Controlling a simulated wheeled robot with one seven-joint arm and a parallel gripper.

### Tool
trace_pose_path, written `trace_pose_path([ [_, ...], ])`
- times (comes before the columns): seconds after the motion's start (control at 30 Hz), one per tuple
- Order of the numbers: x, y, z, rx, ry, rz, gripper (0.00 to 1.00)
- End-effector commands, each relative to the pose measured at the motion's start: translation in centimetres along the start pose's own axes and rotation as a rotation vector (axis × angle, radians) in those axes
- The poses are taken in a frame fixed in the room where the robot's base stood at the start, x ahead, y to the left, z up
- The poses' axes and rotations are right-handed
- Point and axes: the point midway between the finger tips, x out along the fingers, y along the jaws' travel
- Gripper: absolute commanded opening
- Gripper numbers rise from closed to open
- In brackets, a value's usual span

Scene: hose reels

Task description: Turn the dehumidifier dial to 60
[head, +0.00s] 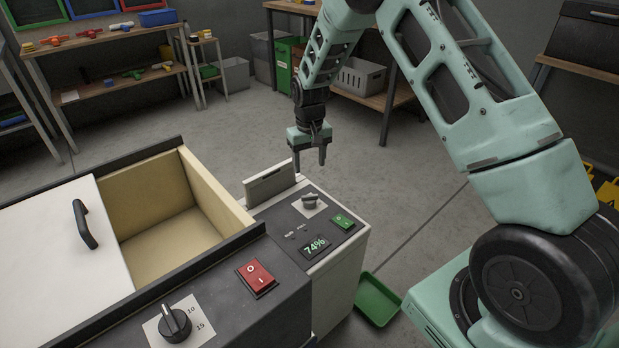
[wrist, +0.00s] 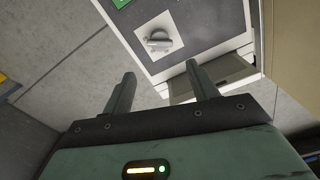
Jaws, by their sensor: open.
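The dehumidifier (head: 335,262) is a pale box with a dark top panel. Its grey dial (head: 310,200) sits on a white plate on that panel; the dial also shows in the wrist view (wrist: 158,42). The display (head: 315,246) reads 74%. A green switch (head: 342,221) is beside it. My gripper (head: 310,160) is open and empty, pointing down, above and behind the dial in the head view. In the wrist view my fingers (wrist: 158,88) are apart, with the dial beyond them, not touched. Any numbers around the dial are too small to read.
A larger unit with a sliding white lid (head: 45,250), a red switch (head: 256,277) and a black dial (head: 174,322) stands left of the dehumidifier. A raised flap (head: 270,185) stands at the dehumidifier's back edge. A green tray (head: 380,300) lies on the floor at right.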

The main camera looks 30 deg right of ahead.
Motion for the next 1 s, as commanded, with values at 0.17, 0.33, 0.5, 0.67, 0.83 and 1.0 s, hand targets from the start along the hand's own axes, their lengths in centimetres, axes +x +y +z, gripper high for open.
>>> trace_pose_path([
  [0.17, -2.7, 0.0, 0.0, 0.000, 0.002, 0.000, 0.59],
  [0.33, -3.6, 0.0, 0.0, 0.000, 0.000, 0.000, 0.59],
  [0.5, -3.8, 0.0, 0.0, 0.000, 0.000, 0.000, 0.59],
  [0.67, -3.7, 0.0, 0.0, 0.000, 0.000, 0.000, 0.59],
  [0.83, -3.7, 0.0, 0.0, 0.000, 0.000, 0.000, 0.59],
  [1.0, -5.6, -2.0, 1.0, -0.030, 0.003, -0.015, 0.59],
])
